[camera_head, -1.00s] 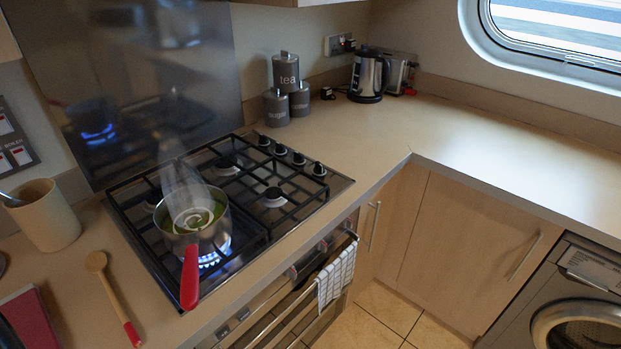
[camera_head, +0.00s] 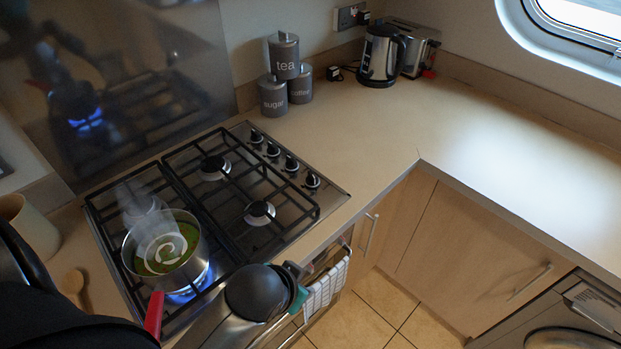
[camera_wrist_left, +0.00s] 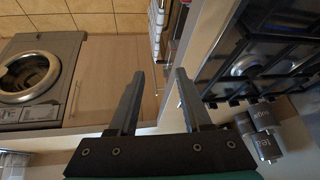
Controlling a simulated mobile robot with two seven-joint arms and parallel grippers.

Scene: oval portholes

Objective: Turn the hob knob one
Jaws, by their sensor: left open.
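The hob (camera_head: 215,235) has a row of several black-topped knobs along its right side, from the back one (camera_head: 256,137) to the front one (camera_head: 312,181). I cannot tell which is knob one. In the left wrist view some knobs (camera_wrist_left: 236,100) show as small dark shapes along the hob's edge. My left gripper (camera_head: 294,284) is in front of the hob, near the counter's front edge, apart from the knobs; its fingers are mostly hidden in the head view. In the left wrist view the left gripper (camera_wrist_left: 158,80) is open and empty. My right gripper is not in view.
A steaming pot (camera_head: 165,250) with a red handle stands over a lit blue flame at the front left. Canisters (camera_head: 285,75) and a kettle (camera_head: 381,55) stand behind. A checked towel (camera_head: 325,288) hangs at the oven front. The counter right of the knobs is clear.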

